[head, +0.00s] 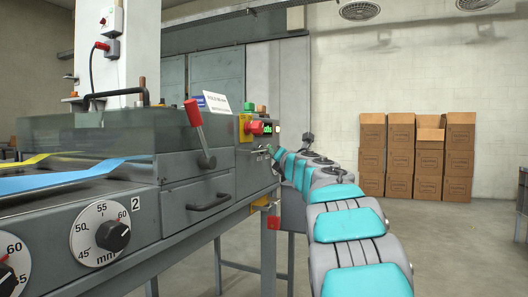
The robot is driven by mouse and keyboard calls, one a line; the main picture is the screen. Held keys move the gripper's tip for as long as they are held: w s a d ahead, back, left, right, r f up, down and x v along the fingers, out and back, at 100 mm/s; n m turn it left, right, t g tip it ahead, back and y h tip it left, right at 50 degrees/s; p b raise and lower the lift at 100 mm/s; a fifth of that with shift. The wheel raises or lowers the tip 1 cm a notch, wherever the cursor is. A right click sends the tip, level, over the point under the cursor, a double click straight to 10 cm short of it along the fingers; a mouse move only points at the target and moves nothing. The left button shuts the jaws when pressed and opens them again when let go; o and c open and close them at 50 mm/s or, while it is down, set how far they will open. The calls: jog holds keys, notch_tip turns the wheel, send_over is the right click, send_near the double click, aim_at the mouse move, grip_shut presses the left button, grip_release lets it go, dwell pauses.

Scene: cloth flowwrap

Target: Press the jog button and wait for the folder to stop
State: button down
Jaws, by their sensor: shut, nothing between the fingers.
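The folder is a large grey machine (145,190) filling the left half of the head view. Its control panel is at the right end, with a red knob or button (254,127), a green button (249,107) on top, and a small lit green display (267,129). My arm reaches from the lower right towards this panel. My gripper (271,151) is small and far off at the panel's side, just below the display, and is shut and empty. I cannot tell which control is the jog button, or whether the gripper touches one.
A red-handled lever (196,118) stands on the machine, with dials (112,235) on its front. Blue (75,176) and yellow (38,159) strips lie on its left. Cardboard boxes (416,160) are stacked at the back wall. Floor at right is clear.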

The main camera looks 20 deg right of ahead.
jog(key=shift+w+a+r, duration=0.1)
jog(key=shift+w+a, duration=0.4)
jog(key=shift+a, duration=0.25)
dwell(1.4)
jog(key=shift+s+d, duration=0.45)
jog(key=shift+s, duration=0.3)
jog(key=shift+d+r, duration=0.1)
jog(key=shift+s+d, duration=1.8)
jog(key=shift+d, duration=0.2)
